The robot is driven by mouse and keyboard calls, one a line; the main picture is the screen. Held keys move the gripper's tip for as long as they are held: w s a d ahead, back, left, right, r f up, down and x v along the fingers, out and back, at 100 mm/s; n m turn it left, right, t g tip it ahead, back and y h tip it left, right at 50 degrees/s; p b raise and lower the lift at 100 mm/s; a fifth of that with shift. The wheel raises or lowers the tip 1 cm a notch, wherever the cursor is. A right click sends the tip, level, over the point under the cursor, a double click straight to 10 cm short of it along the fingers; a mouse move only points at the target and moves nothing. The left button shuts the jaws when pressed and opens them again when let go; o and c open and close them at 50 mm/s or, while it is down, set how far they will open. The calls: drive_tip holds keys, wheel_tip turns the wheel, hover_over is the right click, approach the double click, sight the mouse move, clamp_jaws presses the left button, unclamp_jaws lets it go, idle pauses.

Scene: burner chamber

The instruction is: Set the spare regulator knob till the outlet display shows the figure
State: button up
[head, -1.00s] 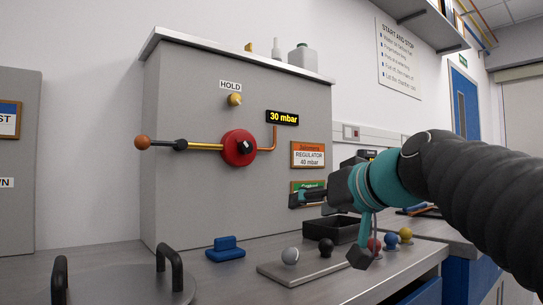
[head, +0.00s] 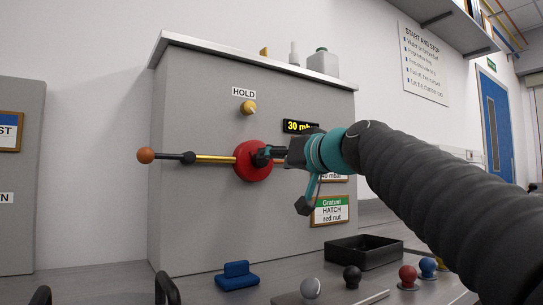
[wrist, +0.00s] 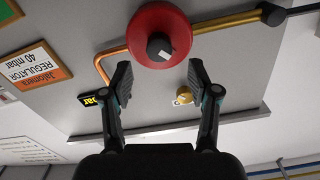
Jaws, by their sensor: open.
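The red round regulator (head: 246,161) sits on the grey cabinet front, with a brass pipe on its left. In the wrist view, which is upside down, the regulator (wrist: 147,22) carries a black knob (wrist: 160,46) with a pale mark. My gripper (wrist: 159,74) is open and empty, its fingertips apart on either side just short of the knob. In the head view my gripper (head: 271,154) covers part of the regulator. The outlet display (head: 297,127) shows yellow "30 mb", its end hidden by my arm. An orange and white sign (wrist: 33,65) reads "REGULATOR 40 mbar".
A yellow HOLD knob (head: 248,108) is above the regulator. A black tray (head: 345,256), a blue block (head: 237,276) and several ball knobs are on the bench below. A green and white hatch sign (head: 331,211) hangs beneath my arm.

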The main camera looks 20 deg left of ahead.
drive_tip(key=shift+p+x, duration=0.6)
drive_tip(key=shift+x, duration=2.05)
drive_tip(key=shift+c, duration=0.3)
drive_tip(key=c, duration=1.1)
